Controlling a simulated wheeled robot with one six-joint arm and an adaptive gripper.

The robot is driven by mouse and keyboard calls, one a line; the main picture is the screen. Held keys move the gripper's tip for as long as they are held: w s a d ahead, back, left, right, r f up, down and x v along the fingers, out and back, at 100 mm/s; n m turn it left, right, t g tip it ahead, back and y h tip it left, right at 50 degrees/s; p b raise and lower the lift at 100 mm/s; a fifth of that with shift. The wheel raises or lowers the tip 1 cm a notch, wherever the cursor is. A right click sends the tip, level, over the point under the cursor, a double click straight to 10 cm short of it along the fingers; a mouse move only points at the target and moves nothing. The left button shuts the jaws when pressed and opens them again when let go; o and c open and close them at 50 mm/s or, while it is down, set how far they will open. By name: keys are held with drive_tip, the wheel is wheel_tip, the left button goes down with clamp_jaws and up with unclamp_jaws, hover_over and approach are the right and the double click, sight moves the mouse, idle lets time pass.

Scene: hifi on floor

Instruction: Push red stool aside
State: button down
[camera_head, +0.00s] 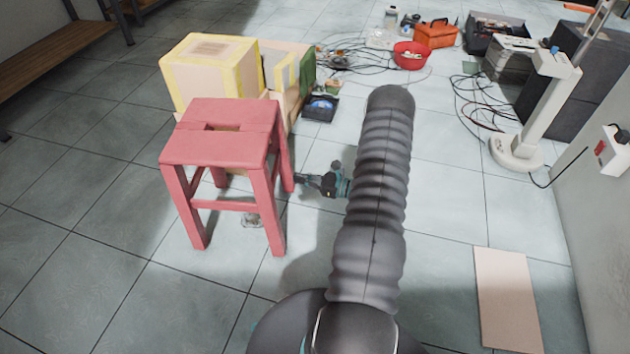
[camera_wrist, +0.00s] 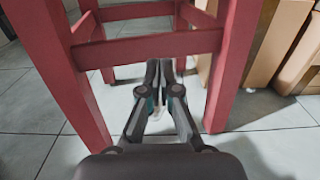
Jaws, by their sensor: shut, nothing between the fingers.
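The red stool (camera_head: 218,145) stands upright on the tiled floor, left of my arm in the head view. My gripper (camera_head: 301,179) is low at the stool's right side, pointing toward it. In the wrist view the stool (camera_wrist: 150,46) fills the upper part, with a leg on each side of my gripper (camera_wrist: 160,66). The fingers are shut and empty, with their tips at a lower crossbar between the two legs. I cannot tell whether they touch the bar. Part of the stool's far legs is hidden.
A yellow-edged box (camera_head: 208,70) and boards stand close behind the stool. A dark tray (camera_head: 320,108) lies right of them. Cables, a red bowl (camera_head: 410,55) and an orange toolbox (camera_head: 436,33) are farther back. The floor left of the stool is clear.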

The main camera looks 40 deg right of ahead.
sight(276, 173)
drive_tip(key=x, duration=0.5)
drive_tip(key=shift+w+a, duration=0.25)
drive_tip(key=shift+w, duration=0.15)
